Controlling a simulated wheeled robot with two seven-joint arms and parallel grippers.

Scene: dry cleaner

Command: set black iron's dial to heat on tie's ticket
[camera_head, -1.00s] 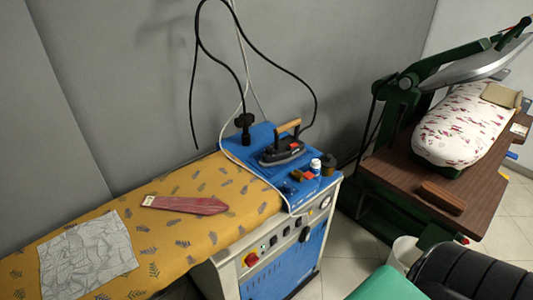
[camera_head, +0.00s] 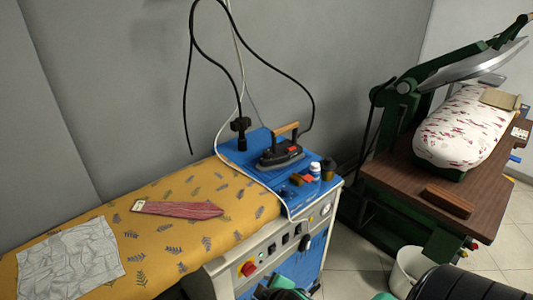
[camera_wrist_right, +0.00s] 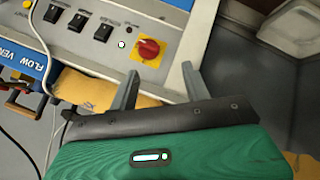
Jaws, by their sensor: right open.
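My right gripper (camera_wrist_right: 160,86) is open and empty in the right wrist view, facing the table's front control panel. In the head view only a dark and green part of it shows at the bottom edge. My left gripper is in neither current view.
The front panel holds a red knob (camera_wrist_right: 148,48) and several black switches. Small bottles and other items stand beside the iron. A crumpled grey cloth (camera_head: 70,259) lies left of the tie. A black cable hangs above the iron. A press with a brown table (camera_head: 400,173) stands right.

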